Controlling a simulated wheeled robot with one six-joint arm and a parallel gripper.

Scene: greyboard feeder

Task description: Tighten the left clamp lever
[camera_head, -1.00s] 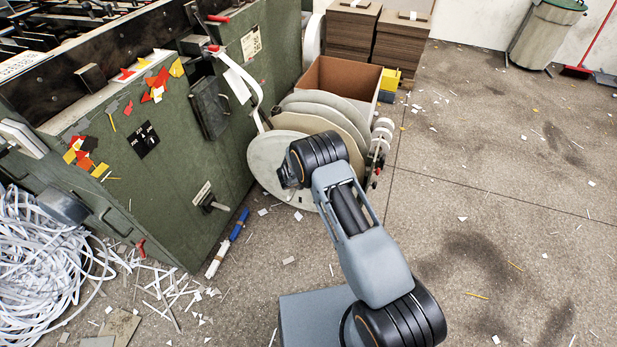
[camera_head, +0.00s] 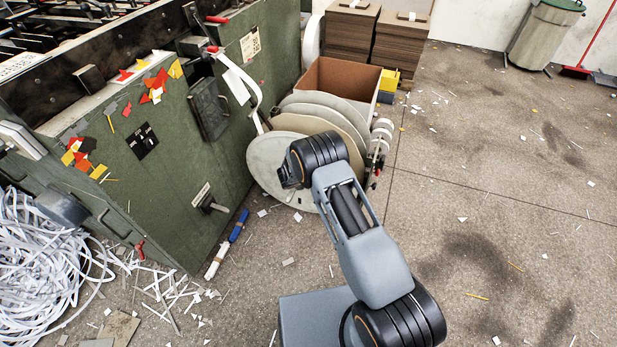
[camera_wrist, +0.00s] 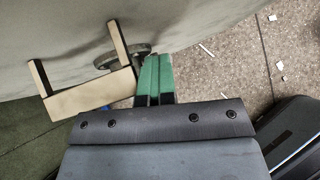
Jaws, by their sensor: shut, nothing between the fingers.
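In the wrist view my gripper (camera_wrist: 154,78) has its two green fingers together, with nothing between them. Its tips are beside a dark round knob or hub (camera_wrist: 122,56) on a large pale surface; I cannot tell whether they touch. A beige U-shaped bracket (camera_wrist: 90,94) is just left of the fingers. In the head view the gripper is hidden behind my arm, by the pale reel discs (camera_head: 262,160). I cannot tell which part is the left clamp lever. A red-tipped lever (camera_head: 140,249) shows low on the green machine, and a black handle (camera_head: 213,205) sits farther right.
The green machine (camera_head: 150,205) fills the left. A cardboard box (camera_head: 340,78) stands behind the discs, with white rollers (camera_head: 380,132) at their right. Tangled white strips (camera_head: 40,255) lie at lower left.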

